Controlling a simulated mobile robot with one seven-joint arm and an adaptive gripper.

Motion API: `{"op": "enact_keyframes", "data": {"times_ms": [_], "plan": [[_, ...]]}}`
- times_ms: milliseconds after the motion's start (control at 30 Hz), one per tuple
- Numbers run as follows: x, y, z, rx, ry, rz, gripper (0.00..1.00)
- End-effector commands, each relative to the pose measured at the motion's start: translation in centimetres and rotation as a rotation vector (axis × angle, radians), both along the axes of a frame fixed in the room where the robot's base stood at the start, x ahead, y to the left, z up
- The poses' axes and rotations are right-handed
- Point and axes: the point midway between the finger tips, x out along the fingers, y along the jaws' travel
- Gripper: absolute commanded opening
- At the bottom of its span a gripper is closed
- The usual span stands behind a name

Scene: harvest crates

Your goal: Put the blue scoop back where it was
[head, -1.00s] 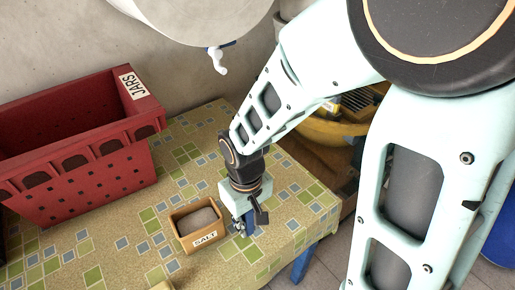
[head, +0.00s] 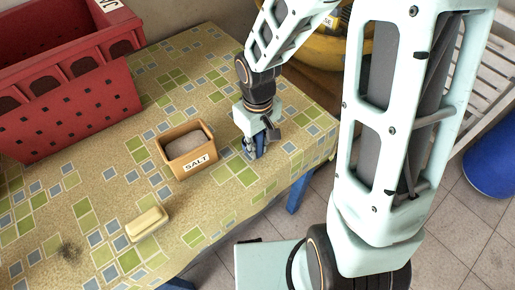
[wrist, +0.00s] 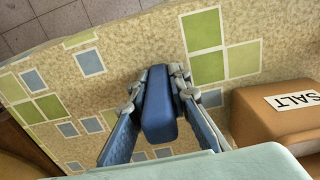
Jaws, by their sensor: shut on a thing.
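My gripper (head: 252,150) is over the tabletop, to the right of the salt box. In the wrist view my gripper (wrist: 160,90) is shut on the blue scoop (wrist: 158,112), with a finger on each side of it. The scoop shows there as a rounded blue block; the rest of its shape is hidden. The orange-brown salt box (head: 190,165), labelled SALT, stands upright with pale grey contents. It also shows at the right of the wrist view (wrist: 262,125), apart from the scoop. I cannot tell whether the scoop touches the table.
The table (head: 215,215) has a tiled-pattern cover, and its right edge is close to my gripper. A pale yellow block (head: 147,223) lies in front of the salt box. A red crate (head: 75,115) stands at the back left. A yellow container (head: 330,45) is beyond the table.

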Motion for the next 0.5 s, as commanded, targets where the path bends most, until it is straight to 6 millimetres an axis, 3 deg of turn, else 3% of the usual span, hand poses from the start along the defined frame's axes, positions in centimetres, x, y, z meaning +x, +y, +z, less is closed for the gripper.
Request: {"op": "enact_keyframes", "data": {"times_ms": [267,300,433,500], "plan": [[0.0,0.01,-0.25,0.0,0.0,0.0,0.0],[0.0,0.01,-0.13,0.0,0.0,0.0,0.2],[-0.01,0.0,-0.1,0.0,0.0,0.0,0.34],[-0.01,0.0,-0.1,0.0,0.0,0.0,0.34]]}}
